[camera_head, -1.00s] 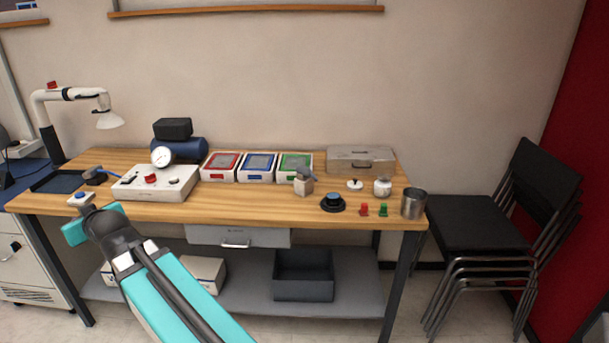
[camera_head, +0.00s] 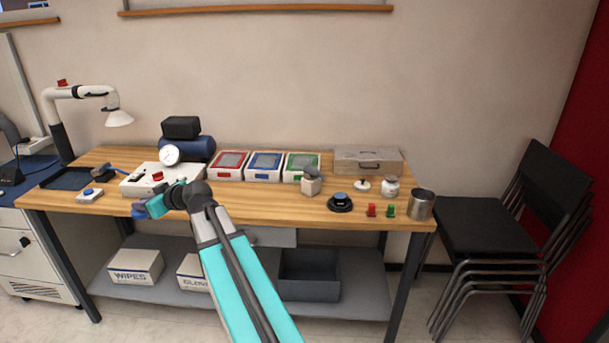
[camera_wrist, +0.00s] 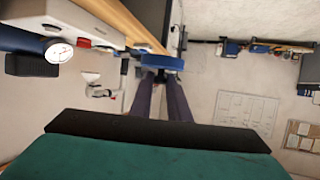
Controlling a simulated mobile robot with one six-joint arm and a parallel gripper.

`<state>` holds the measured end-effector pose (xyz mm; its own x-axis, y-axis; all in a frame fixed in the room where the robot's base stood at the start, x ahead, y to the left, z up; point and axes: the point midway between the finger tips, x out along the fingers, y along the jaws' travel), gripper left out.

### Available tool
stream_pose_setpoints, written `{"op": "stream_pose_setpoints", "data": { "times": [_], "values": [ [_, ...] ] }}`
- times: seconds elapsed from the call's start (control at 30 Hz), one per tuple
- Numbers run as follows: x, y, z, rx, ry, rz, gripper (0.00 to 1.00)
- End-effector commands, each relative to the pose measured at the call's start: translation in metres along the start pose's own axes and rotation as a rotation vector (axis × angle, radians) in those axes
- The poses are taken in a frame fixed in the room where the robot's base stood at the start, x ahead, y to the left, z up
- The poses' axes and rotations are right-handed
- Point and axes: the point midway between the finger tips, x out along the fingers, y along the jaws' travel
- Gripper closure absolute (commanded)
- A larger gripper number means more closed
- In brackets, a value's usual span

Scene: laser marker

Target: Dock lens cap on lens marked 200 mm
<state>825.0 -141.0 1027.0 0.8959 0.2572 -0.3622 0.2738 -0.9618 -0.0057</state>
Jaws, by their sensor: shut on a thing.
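No 200 mm marking is readable in any view.
The wooden table (camera_head: 270,204) holds a white box with a gauge (camera_head: 170,155), three trays with red, blue and green rims (camera_head: 264,166), a grey case (camera_head: 368,160) and a metal cup (camera_head: 421,204). The table's front middle is clear.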

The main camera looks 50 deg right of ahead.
Motion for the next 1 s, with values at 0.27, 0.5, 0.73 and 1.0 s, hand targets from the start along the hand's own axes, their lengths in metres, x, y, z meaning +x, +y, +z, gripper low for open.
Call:
{"op": "stream_pose_setpoints", "data": {
  "times": [0.27,0.5,0.73,1.0],
  "values": [
    [-0.035,0.087,0.016,0.016,0.009,0.046,1.00],
    [-0.076,0.158,0.032,0.035,0.015,0.101,1.00],
    [-0.124,0.224,0.052,0.059,0.018,0.168,1.00],
    [-0.190,0.294,0.081,0.092,0.020,0.260,1.00]
  ]
}}
